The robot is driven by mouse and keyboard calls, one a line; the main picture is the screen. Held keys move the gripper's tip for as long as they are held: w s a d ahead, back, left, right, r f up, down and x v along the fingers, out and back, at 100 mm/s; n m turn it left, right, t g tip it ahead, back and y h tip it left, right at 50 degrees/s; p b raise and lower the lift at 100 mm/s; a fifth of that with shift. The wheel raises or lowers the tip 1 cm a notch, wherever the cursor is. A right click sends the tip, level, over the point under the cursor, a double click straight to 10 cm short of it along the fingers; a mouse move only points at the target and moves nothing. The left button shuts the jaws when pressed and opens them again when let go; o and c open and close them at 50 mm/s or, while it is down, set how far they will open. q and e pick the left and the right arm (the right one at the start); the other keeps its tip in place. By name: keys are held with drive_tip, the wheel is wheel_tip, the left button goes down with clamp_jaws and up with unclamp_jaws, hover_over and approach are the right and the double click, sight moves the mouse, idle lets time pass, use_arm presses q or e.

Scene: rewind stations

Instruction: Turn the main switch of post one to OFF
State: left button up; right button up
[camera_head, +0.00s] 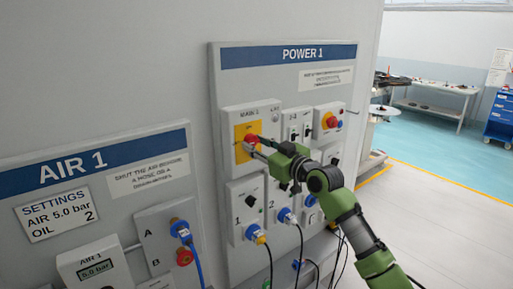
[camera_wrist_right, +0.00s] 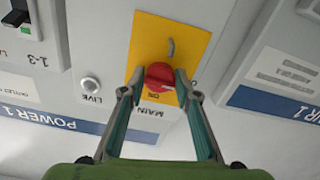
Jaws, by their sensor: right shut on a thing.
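The main switch (camera_head: 252,140) is a red knob on a yellow plate on the POWER 1 board (camera_head: 228,93). In the right wrist view the red knob (camera_wrist_right: 160,77) sits between my fingertips, next to the letters ON and MAIN. My right gripper (camera_wrist_right: 161,88) is shut on the knob, one finger on each side of it. In the head view my right gripper (camera_head: 254,145) reaches the knob from the right and hides part of it. My left gripper is not in view.
Below the main switch are sockets with blue plugs (camera_head: 252,232) and hanging cables. A red knob on yellow (camera_head: 331,120) is to the right. The AIR 1 board (camera_head: 95,165) is at the left. A LIVE lamp (camera_wrist_right: 91,86) is beside the yellow plate. Open floor lies at the right.

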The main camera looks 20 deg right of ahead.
drive_tip(key=shift+n, duration=0.3)
drive_tip(key=o, duration=1.1)
drive_tip(key=shift+c, duration=0.2)
drive_tip(key=v, duration=1.2)
drive_tip(key=shift+f, duration=0.1)
